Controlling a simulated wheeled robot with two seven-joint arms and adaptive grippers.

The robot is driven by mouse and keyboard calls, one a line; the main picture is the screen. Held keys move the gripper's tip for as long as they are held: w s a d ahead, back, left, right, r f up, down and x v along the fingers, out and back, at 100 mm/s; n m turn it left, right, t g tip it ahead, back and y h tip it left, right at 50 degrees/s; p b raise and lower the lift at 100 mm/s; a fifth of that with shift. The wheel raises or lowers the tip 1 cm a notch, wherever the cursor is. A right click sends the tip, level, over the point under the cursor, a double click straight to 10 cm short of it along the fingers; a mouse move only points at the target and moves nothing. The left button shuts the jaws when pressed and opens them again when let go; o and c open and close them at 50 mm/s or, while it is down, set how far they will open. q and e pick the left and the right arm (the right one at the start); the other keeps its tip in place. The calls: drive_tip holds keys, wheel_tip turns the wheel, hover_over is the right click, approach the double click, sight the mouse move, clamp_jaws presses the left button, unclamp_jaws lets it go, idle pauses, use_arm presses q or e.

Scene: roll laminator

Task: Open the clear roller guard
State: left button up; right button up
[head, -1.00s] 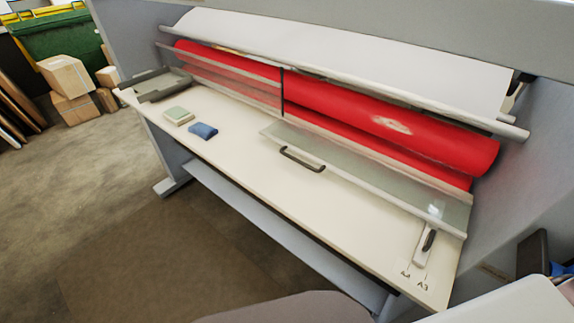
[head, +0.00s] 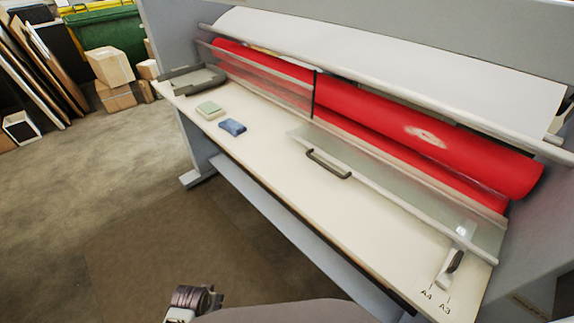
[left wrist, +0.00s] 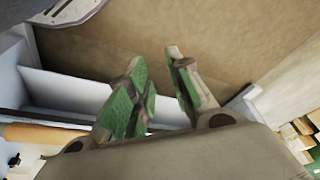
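The clear roller guard (head: 400,186) is a see-through panel with a pale front rail and a dark handle (head: 328,165). In the head view it lies low and tilted outward over the table, with the red roller (head: 400,120) exposed above it. Another clear panel (head: 262,84) stands in front of the roller's left part. My left gripper (head: 192,298) shows only partly at the bottom edge, well away from the handle. In the left wrist view its green-padded fingers (left wrist: 160,88) are apart with nothing between them. My right gripper is out of view.
The pale table (head: 275,160) carries a green block (head: 210,110), a blue block (head: 232,127), a grey tray (head: 193,78) at the far left and a lever (head: 450,266) by the A4 and A3 marks. Floor (head: 90,190) is free in front. Boxes stand behind.

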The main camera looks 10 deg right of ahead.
use_arm(q)
drive_tip(key=w+d+r+m+t+h, duration=0.1)
drive_tip(key=w+d+r+m+t, duration=0.2)
drive_tip(key=r, duration=0.7)
drive_tip(key=w+d+r+m+h, duration=0.15)
drive_tip(key=w+d+r, duration=0.35)
drive_tip(key=r, duration=0.5)
drive_tip(key=m+t+h, duration=0.3)
drive_tip(key=m+h, duration=0.6)
drive_tip(key=m, duration=1.1)
approach(324, 166)
drive_tip(key=s+a, duration=0.2)
drive_tip(key=a, duration=0.1)
drive_tip(key=shift+s+y, duration=0.25)
drive_tip(key=shift+w+d+r+m, duration=0.25)
drive_tip(key=shift+d+r+m, duration=0.1)
drive_tip(key=shift+m, duration=0.4)
drive_tip(key=shift+d, duration=0.1)
drive_tip(key=shift+r+p+x, duration=0.2)
drive_tip(key=shift+p+x, duration=0.75)
drive_tip(key=shift+x, duration=5.9)
drive_tip(key=shift+c, duration=0.2)
